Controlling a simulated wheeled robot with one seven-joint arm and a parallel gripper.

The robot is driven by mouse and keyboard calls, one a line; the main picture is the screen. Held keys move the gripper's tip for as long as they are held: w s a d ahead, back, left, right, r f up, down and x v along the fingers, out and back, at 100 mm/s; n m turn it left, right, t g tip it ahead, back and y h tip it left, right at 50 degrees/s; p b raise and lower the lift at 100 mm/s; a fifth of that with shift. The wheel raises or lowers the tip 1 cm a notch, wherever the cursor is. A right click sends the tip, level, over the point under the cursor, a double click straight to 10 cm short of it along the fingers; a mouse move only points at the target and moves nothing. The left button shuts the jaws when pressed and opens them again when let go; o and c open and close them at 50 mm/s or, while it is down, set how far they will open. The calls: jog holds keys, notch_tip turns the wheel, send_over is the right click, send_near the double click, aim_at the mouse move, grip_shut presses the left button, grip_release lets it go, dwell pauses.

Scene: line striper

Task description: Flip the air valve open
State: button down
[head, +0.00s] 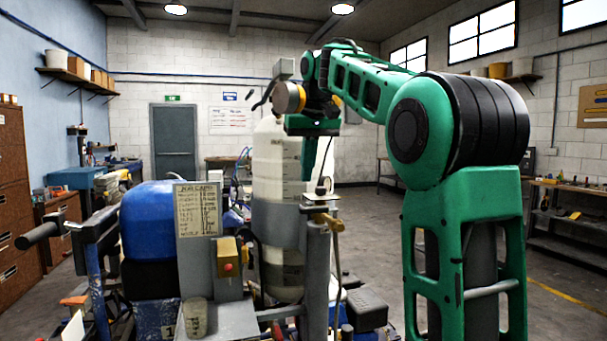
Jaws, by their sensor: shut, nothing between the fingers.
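The line striper (218,310) fills the lower middle of the head view, with a translucent white tank (277,160) at its centre. A brass fitting (326,220) sits on a grey post to the right of the tank. It looks like the air valve, but its handle position is too small to tell. My gripper (309,174) points down just above this post, in front of the tank's right side. Its fingers look shut and empty. I cannot tell whether they touch the small dark part and pale plate (319,201) below them.
A blue engine cover (148,220), a label plate (197,209) and a yellow box with a red button (228,268) are left of the tank. A black handlebar grip (38,236) sticks out at far left. Open floor (375,220) lies behind, to the right.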

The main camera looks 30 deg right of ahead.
aim_at(319, 210)
notch_tip(319, 210, down, 7)
jog(key=s, duration=0.1)
jog(key=shift+s+a, duration=0.15)
jog(key=shift+s, duration=0.15)
